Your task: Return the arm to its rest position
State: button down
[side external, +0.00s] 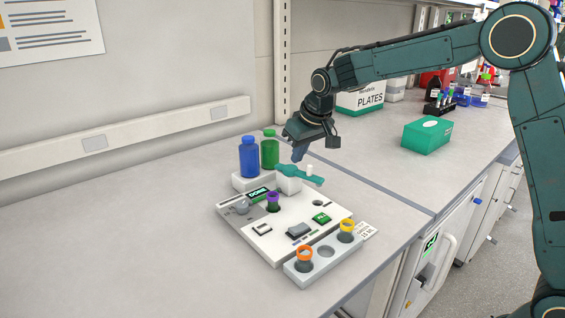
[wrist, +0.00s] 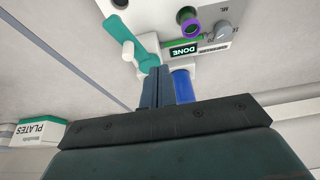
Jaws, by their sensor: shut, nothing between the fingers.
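My gripper (side external: 298,155) is shut and empty, above the back right corner of a white device (side external: 275,237) on the bench. It also shows in the wrist view (wrist: 159,75), with the two fingers together. A teal lever-like piece (side external: 300,174) with a white knob lies just below the fingertips; I cannot tell whether they touch. The device's display (side external: 258,193) reads DONE. A purple-ringed vial (side external: 273,202) stands in the device beside a grey knob (side external: 241,206).
A blue bottle (side external: 249,158) and a green bottle (side external: 270,150) stand behind the device. A grey rack (side external: 325,252) in front holds an orange-capped and a yellow-capped vial. A green box (side external: 427,135) and a PLATES box (side external: 361,98) stand at the right. The bench's left is clear.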

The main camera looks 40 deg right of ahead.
jog(key=shift+r, duration=0.4)
jog(key=s+d+r, duration=0.1)
jog(key=s+r, duration=0.3)
jog(key=s, duration=0.5)
jog(key=s+r, duration=0.5)
jog(key=s, duration=0.4)
jog(key=s+f, duration=0.2)
jog(key=s, duration=0.7)
jog(key=s+f+t, duration=0.1)
jog(key=s+f, duration=0.1)
jog(key=s, duration=0.8)
jog(key=shift+d, duration=0.25)
jog(key=shift+s+f, duration=0.1)
